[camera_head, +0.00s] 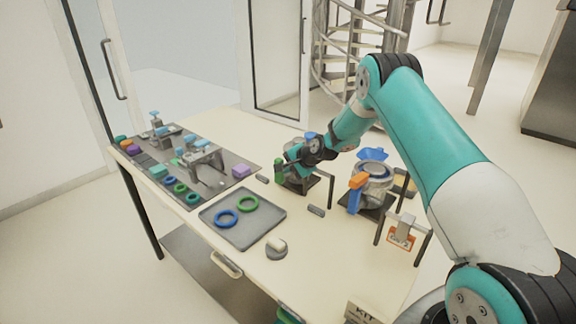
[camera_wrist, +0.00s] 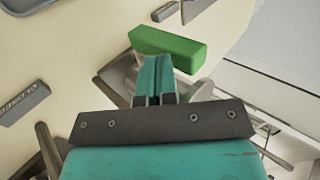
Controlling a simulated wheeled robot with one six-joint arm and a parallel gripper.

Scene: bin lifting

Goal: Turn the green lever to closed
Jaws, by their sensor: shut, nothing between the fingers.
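The green lever (camera_wrist: 168,48) shows as a green bar just beyond my fingertips in the wrist view. In the head view the green lever (camera_head: 279,171) stands at the left side of a grey metal valve body (camera_head: 297,178). My gripper (camera_wrist: 153,62) is shut and empty, its teal fingers together. The fingertips overlap the lever's near edge in the wrist view; I cannot tell whether they touch it. In the head view my gripper (camera_head: 288,161) is at the lever, partly hiding the valve. A grey plate with lettering (camera_wrist: 22,103), seemingly "CLOSED", lies at the left of the wrist view.
A second valve (camera_head: 375,180) with an orange and blue handle stands to the right. A grey tray (camera_head: 243,240) with a blue and a green ring lies in front, beside a pale round knob (camera_head: 276,246). A dark mat (camera_head: 215,192) with several parts lies at left.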

